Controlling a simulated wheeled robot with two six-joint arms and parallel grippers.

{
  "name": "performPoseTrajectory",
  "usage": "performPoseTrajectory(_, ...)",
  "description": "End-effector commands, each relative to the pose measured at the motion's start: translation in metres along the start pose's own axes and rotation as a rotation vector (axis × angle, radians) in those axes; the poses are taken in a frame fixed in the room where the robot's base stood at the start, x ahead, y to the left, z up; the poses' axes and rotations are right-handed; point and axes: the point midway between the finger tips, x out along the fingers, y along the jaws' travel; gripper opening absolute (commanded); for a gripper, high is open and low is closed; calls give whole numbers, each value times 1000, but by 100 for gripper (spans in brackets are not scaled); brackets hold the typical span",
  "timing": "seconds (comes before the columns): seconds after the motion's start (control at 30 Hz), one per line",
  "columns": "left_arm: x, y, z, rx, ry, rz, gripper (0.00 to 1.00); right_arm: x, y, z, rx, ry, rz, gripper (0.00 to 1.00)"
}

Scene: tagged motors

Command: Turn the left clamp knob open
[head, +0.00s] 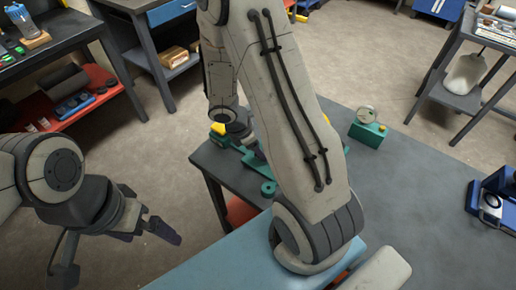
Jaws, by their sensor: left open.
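A teal fixture (250,156) with yellow parts (218,128) stands on the dark grey bench, partly hidden behind my right arm. A round teal knob (268,188) shows at its near side; I cannot tell which part is the left clamp knob. My left gripper (115,254) is open and empty over the floor, left of the bench and apart from the fixture. My right arm crosses the middle; its dark wrist end (237,122) is by the fixture, its fingers not distinguishable.
The grey bench top (420,195) is clear between the teal block and a blue device (492,197) at the right. A shelf with a red lower board (75,100) stands at the left. Another cart (462,85) stands at the upper right. Open floor lies around my left gripper.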

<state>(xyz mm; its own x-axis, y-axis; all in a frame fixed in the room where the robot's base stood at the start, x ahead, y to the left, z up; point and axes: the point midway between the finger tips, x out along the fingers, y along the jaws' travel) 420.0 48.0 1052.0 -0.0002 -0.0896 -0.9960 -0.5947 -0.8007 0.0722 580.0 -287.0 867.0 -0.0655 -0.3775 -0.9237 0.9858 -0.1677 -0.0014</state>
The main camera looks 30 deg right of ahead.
Motion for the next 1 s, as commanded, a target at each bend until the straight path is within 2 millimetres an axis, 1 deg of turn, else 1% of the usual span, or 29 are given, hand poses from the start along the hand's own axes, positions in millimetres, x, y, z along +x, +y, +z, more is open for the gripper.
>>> performPoseTrajectory(0.17, 0, 0, 0, 0, 0, 0, 100, 0, 0, 0, 2, 0, 0, 65)
performPoseTrajectory(0.27, -2, 0, 0, 0, 0, 0, 100, -5, 1, 0, 2, 0, 2, 65)
performPoseTrajectory(0.37, -8, 0, 0, 0, 0, 0, 100, -18, 1, 1, 2, -1, 5, 65)
performPoseTrajectory(0.6, -21, 2, -1, 0, 0, 0, 100, -66, 2, 1, 2, 0, 7, 65)
performPoseTrajectory(0.7, -25, 2, -1, 0, 0, 0, 100, -83, 1, 0, 2, 2, 5, 65)
performPoseTrajectory(0.83, -26, 2, -1, 0, 0, 0, 100, -98, 1, 0, 1, 0, 3, 65)
performPoseTrajectory(1.0, -27, 2, -2, 0, 0, 0, 100, -105, 0, 0, 0, 0, 1, 65)
